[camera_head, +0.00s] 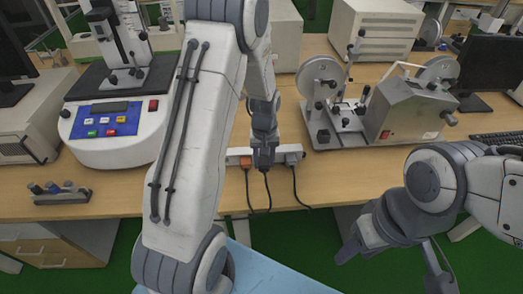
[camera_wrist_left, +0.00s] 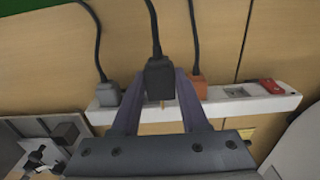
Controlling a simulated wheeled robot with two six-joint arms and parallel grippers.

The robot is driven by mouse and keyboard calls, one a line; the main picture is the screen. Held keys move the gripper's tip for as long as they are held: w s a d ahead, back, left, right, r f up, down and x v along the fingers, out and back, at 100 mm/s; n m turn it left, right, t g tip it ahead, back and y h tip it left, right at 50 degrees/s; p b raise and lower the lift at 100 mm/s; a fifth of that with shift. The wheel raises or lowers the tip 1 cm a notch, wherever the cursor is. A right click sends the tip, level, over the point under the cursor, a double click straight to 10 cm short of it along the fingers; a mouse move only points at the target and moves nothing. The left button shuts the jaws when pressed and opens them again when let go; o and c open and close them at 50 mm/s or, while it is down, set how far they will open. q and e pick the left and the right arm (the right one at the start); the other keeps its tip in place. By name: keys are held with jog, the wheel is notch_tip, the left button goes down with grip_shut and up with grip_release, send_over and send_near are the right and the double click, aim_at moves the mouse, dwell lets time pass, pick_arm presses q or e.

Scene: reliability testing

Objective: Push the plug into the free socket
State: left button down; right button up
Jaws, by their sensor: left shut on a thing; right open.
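A black plug (camera_wrist_left: 159,77) on a black cord is gripped between the fingers of my left gripper (camera_wrist_left: 160,108). A small brass-coloured pin shows below the plug, in front of the white power strip (camera_wrist_left: 265,103). The plug is between a grey plug (camera_wrist_left: 108,94) and an orange plug (camera_wrist_left: 197,86), both seated in the strip. An uncovered outlet (camera_wrist_left: 236,92) shows beyond the orange plug. In the head view my left gripper (camera_head: 264,160) is over the strip's middle, hiding that part. My right gripper (camera_head: 393,266) is open and empty, in front of the table.
The strip lies near the front of the wooden table (camera_head: 340,182). A red switch (camera_wrist_left: 272,87) is at one end. A white instrument (camera_head: 105,135) stands left, and a metal reel machine (camera_head: 405,108) right. A small dark tool holder (camera_head: 62,195) lies at the left front.

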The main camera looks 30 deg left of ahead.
pick_arm(q)
jog(key=d+f+p, duration=0.1)
jog(key=s+d+f+p, duration=0.1)
jog(key=d+f, duration=0.1)
jog(key=shift+f, duration=0.35)
jog(key=shift+w+a+f, duration=0.15)
jog(key=shift+w+f, duration=0.15)
jog(key=shift+w+a+f+b, duration=0.35)
jog(key=shift+w+a+b, duration=0.15)
jog(key=shift+w, duration=0.2)
jog(key=shift+w+a, duration=0.4)
jog(key=shift+w, duration=0.3)
pick_arm(e)
jog(key=shift+r, duration=1.1)
jog(key=shift+r, duration=0.15)
pick_arm(q)
jog(key=shift+w+a, duration=0.35)
jog(key=shift+w, duration=0.25)
jog(key=shift+p, duration=0.3)
pick_arm(e)
jog(key=shift+r, duration=0.15)
